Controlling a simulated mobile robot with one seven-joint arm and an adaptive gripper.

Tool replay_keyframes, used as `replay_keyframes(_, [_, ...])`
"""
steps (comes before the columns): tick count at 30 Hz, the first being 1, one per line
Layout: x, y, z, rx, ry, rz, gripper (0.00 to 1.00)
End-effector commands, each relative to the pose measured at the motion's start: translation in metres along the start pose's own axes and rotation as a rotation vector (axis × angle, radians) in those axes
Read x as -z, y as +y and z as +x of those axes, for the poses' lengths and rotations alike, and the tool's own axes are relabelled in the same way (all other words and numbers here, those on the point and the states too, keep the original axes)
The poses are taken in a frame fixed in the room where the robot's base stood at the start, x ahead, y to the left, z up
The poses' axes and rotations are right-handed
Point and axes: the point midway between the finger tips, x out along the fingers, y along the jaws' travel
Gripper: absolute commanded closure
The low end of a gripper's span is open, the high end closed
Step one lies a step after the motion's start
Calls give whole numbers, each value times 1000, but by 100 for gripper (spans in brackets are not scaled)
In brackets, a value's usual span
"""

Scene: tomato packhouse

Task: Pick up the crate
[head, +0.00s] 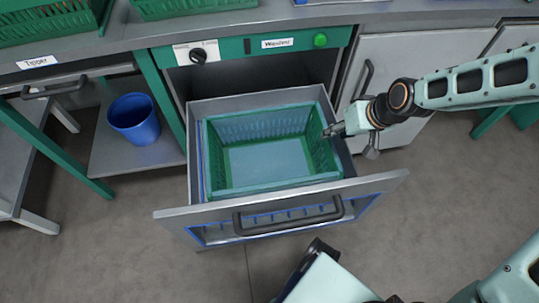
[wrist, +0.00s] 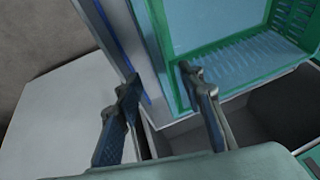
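The green slatted crate (head: 270,189) sits inside an open grey drawer (head: 172,213) in the head view. The crate is empty, with a pale blue-looking floor. My gripper (head: 331,130) is at the crate's right side, close to its rim. In the wrist view my gripper (wrist: 160,80) shows two fingers spread apart with nothing clamped. The crate's green edge (wrist: 164,50) and the drawer's grey wall (wrist: 140,35) lie just beyond the fingertips. Whether a finger touches the rim cannot be told.
The drawer is pulled out under a bench with a green control panel (head: 250,45) and black knob. A blue bucket (head: 134,118) stands on a low shelf at left. Other green crates (head: 50,22) are on the bench top. Grey cabinet doors (head: 395,60) are at right.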

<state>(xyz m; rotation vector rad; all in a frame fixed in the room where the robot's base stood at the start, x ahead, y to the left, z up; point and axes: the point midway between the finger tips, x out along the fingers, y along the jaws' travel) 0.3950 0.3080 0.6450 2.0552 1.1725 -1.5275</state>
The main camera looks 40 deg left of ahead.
Motion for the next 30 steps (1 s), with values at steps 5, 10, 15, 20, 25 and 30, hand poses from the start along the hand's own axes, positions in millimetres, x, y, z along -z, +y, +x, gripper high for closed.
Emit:
replay_keyframes(5, [-1,0,22,0,-1,0,64])
replay_keyframes(10, [-1,0,34,0,0,-1,64])
replay_keyframes(15, [-2,0,59,0,-1,-1,64])
replay_keyframes(20, [-1,0,75,-1,-1,0,64])
replay_keyframes(25, [0,0,76,-2,0,1,64])
replay_keyframes(30, [0,0,76,-2,0,1,64])
